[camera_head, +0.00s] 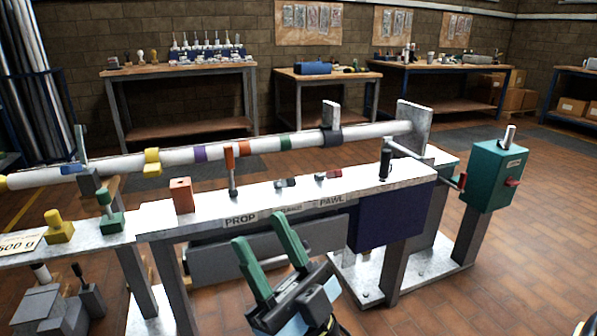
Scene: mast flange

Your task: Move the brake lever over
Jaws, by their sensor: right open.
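A teal box (495,177) stands on a grey post at the right, past the bench's end. A pale upright lever (509,135) rises from its top, and a red handle (512,182) sticks out of its side. The box's small label is unreadable, so I cannot tell whether either part is the brake lever. A grey bar with a red end (461,181) reaches toward the box from the bench. My right gripper (260,231), with green fingers, is open and empty in front of the bench, well left of the box. My left gripper is out of view.
A long white mast (218,153) with coloured bands runs above the bench (270,201) to a grey plate (414,124). An orange block (181,195) and a black-handled post (386,165) stand on the bench. A dark blue panel (392,214) hangs at its front. Floor right of the box is clear.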

